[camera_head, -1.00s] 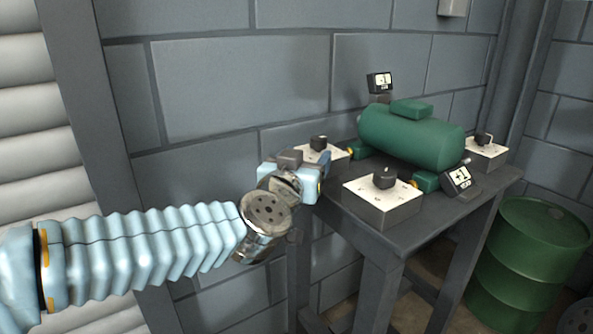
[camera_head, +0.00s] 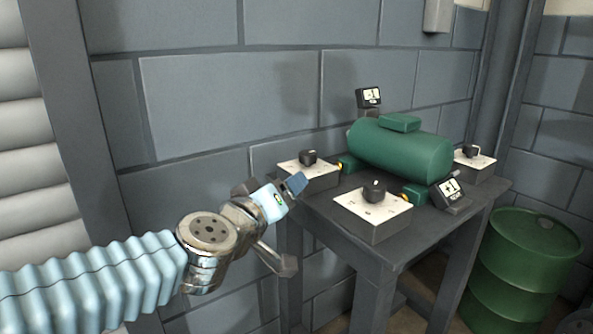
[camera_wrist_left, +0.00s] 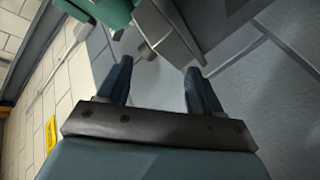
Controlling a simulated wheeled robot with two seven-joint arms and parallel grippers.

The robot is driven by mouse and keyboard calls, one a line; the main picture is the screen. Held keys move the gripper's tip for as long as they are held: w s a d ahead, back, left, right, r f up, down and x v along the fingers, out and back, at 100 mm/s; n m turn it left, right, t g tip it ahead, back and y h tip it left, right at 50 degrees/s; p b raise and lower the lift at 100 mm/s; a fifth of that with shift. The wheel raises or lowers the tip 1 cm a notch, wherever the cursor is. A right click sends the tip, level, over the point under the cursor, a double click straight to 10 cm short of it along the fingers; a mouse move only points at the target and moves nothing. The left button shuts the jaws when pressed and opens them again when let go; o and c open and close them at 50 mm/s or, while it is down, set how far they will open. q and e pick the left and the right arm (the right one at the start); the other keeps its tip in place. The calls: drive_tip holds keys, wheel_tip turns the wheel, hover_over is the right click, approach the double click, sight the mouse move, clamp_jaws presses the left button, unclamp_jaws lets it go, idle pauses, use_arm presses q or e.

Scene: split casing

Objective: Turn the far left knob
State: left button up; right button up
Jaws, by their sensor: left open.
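The far left knob (camera_head: 308,156) is a black knob on a white-topped box (camera_head: 318,171) at the back left of the dark table. My left gripper (camera_head: 296,185) is in front of and to the left of that box, apart from the knob. In the left wrist view the two blue fingers (camera_wrist_left: 158,82) stand apart with nothing between them. My right gripper is not in view.
A green tank (camera_head: 400,148) lies mid-table. A second knob box (camera_head: 375,232) stands at the front and a third (camera_head: 478,172) at the right. Gauges (camera_head: 369,97) and (camera_head: 450,192) stand by the tank. A green barrel (camera_head: 522,255) stands right of the table (camera_head: 400,250).

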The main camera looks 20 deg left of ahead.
sight(301, 156)
use_arm(q)
drive_tip(key=w+a+r+n+g+h+b, duration=0.15)
drive_tip(key=a+n+h+b, duration=0.5)
drive_tip(key=n, duration=1.55)
drive_tip(key=w+d, duration=0.2)
drive_tip(key=w, duration=0.1)
drive_tip(key=w+d+h+p, duration=0.1)
drive_tip(key=w+d, duration=0.1)
drive_tip(key=w, duration=0.2)
drive_tip(key=w+d+h+p, duration=0.1)
drive_tip(key=w+d, duration=0.1)
drive_tip(key=w, duration=0.1)
drive_tip(key=shift+w+d+r+g, duration=0.15)
drive_tip(key=shift+d+r+g, duration=0.1)
drive_tip(key=shift+d+r, duration=0.15)
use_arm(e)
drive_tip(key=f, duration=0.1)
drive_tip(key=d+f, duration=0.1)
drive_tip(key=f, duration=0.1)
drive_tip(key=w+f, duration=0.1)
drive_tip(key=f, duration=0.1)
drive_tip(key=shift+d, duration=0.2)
